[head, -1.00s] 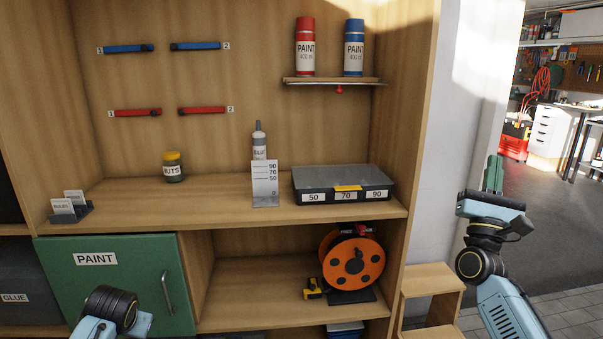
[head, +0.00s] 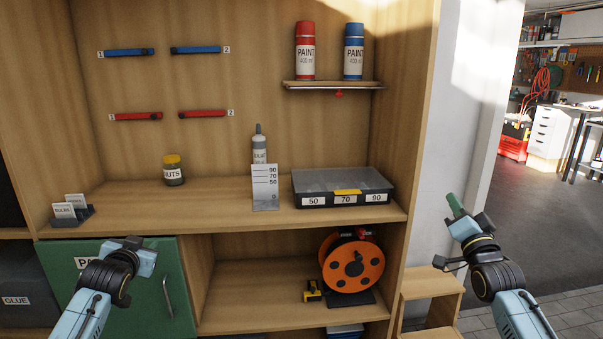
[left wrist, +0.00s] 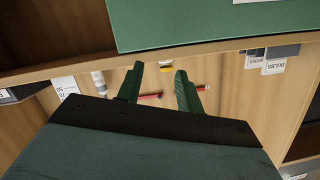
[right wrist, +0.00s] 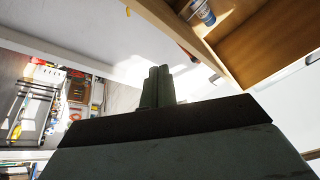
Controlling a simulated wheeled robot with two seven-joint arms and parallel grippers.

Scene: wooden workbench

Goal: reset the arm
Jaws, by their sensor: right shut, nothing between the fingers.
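My left gripper (left wrist: 160,72) has its two green fingers spread apart with nothing between them in the left wrist view. In the head view my left wrist is in front of the green PAINT door (head: 183,290), covering part of its label; the fingers there are hard to make out. My right gripper (right wrist: 156,72) has its green fingers together and empty in the right wrist view. In the head view the right gripper (head: 455,205) is in the air right of the shelf unit, pointing up and left, touching nothing visible.
The shelf holds a NUTS jar (head: 174,171), a sealant bottle (head: 259,146), a height gauge (head: 265,190) and a grey case (head: 343,188). Paint cans (head: 305,52) stand above. An orange reel (head: 353,263) sits below. A wooden step stool (head: 432,282) stands near my right arm.

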